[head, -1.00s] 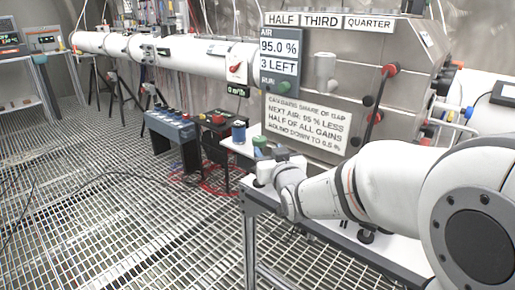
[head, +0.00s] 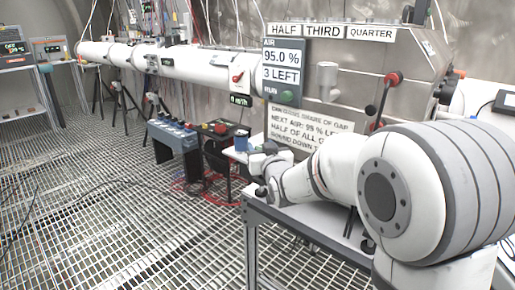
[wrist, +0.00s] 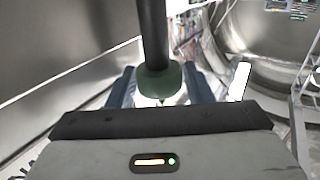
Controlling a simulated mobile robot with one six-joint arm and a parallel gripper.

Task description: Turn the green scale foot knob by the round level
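The green knob (wrist: 160,82) shows in the wrist view, dark green and round, under a thick black rod (wrist: 152,30). My gripper (wrist: 160,86) has its two blue-grey fingers on either side of the knob. The knob nearly fills the space between them; I cannot tell whether they press on it. In the head view my gripper (head: 262,172) is low at the left end of the white-topped bench (head: 325,222), and my own wrist hides the knob. I cannot make out the round level.
A steel cabinet with a lettered sign (head: 300,128) and a red-knobbed lever (head: 385,95) stands behind my arm. A blue cup (head: 241,140) is just beyond my gripper. A blue-grey box (head: 173,136) stands farther left. The grating floor at left is open.

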